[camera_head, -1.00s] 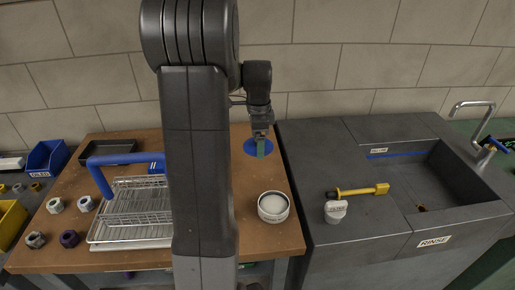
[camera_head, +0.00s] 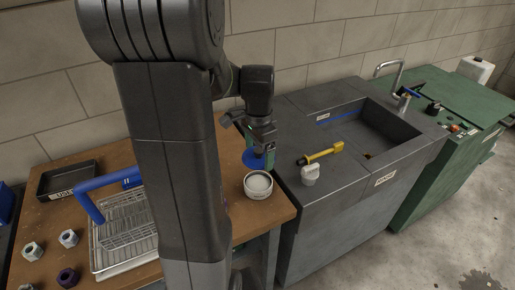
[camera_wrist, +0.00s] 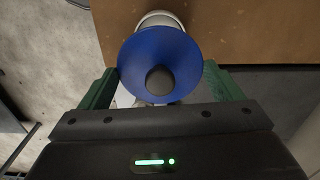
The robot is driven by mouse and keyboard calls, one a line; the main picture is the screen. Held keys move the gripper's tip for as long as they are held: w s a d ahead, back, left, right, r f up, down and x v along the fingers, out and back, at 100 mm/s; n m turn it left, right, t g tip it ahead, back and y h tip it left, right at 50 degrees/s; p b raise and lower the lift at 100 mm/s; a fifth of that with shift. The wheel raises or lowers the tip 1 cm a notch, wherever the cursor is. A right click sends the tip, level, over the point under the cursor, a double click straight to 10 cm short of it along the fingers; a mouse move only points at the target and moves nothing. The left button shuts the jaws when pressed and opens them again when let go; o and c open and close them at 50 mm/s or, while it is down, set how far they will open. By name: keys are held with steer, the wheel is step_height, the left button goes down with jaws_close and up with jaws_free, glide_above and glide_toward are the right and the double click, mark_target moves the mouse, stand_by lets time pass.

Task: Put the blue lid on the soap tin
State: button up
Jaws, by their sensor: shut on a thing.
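The blue lid (camera_head: 252,160) is a round disc, held by my gripper (camera_head: 260,158) above the wooden bench. In the wrist view the lid (camera_wrist: 160,52) shows its round dark knob between the green fingers of my gripper (camera_wrist: 160,88). The soap tin (camera_head: 258,191) is a round, pale, open tin standing upright near the bench's right edge. The lid is apart from it, a little behind and above it in the head view. In the wrist view the tin (camera_wrist: 160,17) is mostly hidden behind the lid; only its far rim shows.
A wire rack (camera_head: 122,230) with a blue handle (camera_head: 88,205) stands left of my arm. A black tray (camera_head: 68,180) and several nuts (camera_head: 68,238) lie further left. Right of the tin are a grey sink unit (camera_head: 330,200), a white-capped item (camera_head: 310,174) and a yellow tool (camera_head: 322,153).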

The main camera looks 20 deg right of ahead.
steer(key=shift+f+b, duration=2.65)
steer(key=shift+f, duration=1.25)
steer(key=shift+f+b, duration=0.8)
steer(key=shift+f, duration=0.35)
steer(key=o, duration=0.9)
steer(key=shift+c, duration=0.2)
steer(key=shift+o, duration=0.8)
steer(key=shift+r, duration=0.1)
steer(key=shift+r+p, duration=3.35)
steer(key=shift+r, duration=0.65)
steer(key=shift+f, duration=0.15)
